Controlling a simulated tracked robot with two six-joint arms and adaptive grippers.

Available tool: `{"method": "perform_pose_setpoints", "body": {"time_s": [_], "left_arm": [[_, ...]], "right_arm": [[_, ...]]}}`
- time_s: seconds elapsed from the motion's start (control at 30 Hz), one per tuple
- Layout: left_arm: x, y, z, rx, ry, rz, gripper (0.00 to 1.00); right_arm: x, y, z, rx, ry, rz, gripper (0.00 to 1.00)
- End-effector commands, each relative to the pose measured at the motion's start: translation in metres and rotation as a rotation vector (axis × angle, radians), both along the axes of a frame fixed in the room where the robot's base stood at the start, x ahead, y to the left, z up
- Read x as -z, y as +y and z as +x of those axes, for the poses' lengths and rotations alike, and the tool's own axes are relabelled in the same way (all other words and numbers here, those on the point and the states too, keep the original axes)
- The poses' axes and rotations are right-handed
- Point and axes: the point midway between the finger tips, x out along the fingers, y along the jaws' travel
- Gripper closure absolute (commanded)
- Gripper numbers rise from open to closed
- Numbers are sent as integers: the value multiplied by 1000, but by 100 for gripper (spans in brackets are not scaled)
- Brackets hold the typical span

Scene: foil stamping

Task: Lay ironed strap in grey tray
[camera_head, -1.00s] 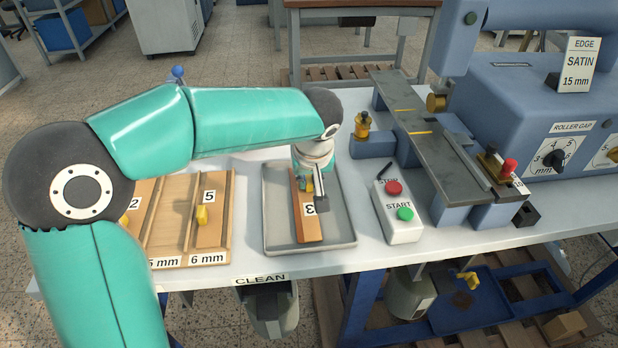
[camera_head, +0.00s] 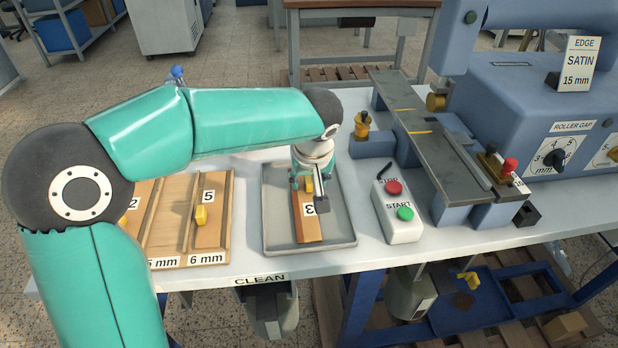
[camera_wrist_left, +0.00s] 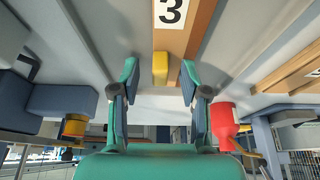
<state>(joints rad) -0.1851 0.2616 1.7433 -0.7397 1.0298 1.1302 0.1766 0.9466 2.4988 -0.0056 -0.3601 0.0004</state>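The brown strap marked 3 (camera_head: 308,222) lies lengthwise inside the grey tray (camera_head: 344,232). In the left wrist view, my left gripper (camera_wrist_left: 158,80) is open, with one finger on each side of the yellow block (camera_wrist_left: 160,68) and a gap to both. The strap (camera_wrist_left: 198,32) and its label also show there. The gripper partly hides the strap's far end in the head view. My right gripper is not in view.
A wooden rack (camera_head: 170,222) with yellow-gripped pieces stands left of the tray. The STOP/START box (camera_head: 402,222) stands close at its right. Farther right is the blue machine (camera_head: 520,110) with its long metal bed (camera_head: 440,160). The table's front edge is near the tray.

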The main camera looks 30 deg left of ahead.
Motion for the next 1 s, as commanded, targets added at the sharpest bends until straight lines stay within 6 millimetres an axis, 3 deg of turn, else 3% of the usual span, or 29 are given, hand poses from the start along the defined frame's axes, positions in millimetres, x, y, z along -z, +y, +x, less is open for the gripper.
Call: {"method": "perform_pose_setpoints", "body": {"time_s": [0.37,0.8,1.0], "left_arm": [[-10,-2,-2,1,-3,0,55],[-84,-21,-27,2,-5,-1,55],[-106,-27,-34,1,-2,-1,55]], "right_arm": [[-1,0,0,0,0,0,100],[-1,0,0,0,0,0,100],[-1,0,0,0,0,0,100]]}}
